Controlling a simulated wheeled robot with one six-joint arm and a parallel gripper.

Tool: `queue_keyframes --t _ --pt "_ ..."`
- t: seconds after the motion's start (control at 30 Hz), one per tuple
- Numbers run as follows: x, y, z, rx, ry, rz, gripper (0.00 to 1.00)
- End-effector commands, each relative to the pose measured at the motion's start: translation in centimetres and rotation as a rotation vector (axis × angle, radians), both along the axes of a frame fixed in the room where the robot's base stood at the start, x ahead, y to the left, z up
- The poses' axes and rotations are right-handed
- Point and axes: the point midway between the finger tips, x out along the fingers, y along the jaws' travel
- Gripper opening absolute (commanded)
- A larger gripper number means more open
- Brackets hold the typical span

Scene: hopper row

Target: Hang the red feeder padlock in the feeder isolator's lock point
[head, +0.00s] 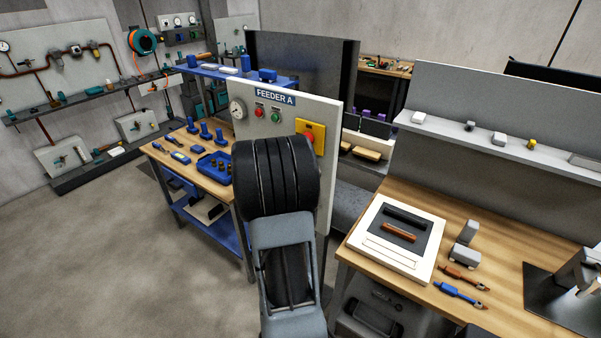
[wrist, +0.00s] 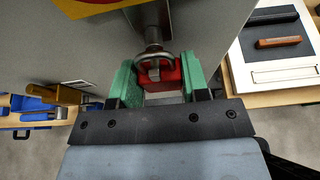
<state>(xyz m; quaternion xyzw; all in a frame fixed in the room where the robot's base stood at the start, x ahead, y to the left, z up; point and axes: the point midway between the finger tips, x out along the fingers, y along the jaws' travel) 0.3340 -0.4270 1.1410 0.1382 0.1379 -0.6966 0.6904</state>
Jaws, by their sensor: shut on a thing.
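In the wrist view the red padlock (wrist: 171,76) sits between the green fingers of my gripper (wrist: 158,82), which is shut on it. A grey metal post (wrist: 152,32) reaches down from the panel to the padlock. Rounded metal (wrist: 153,62) lies at the post's end, against the padlock's body. I cannot tell whether the shackle passes through the lock point or only lies in front of it. In the head view the feeder isolator (head: 314,132), yellow with a red handle, is on the FEEDER A panel (head: 291,112). My arm hides its lower part, the padlock and my gripper there.
Left of the panel, a wooden bench (head: 217,185) holds blue parts and a blue tray (head: 213,166). At right, a workbench (head: 480,216) carries a white case (head: 372,252) and tagged tools. A shelf (head: 560,160) runs above it. Open floor lies at left.

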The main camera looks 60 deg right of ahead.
Motion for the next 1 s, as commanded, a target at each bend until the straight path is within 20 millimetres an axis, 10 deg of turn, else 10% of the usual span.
queue_keyframes --t 1.0 --pt "0.05 -0.22 -0.71 0.0 0.0 0.001 0.17"
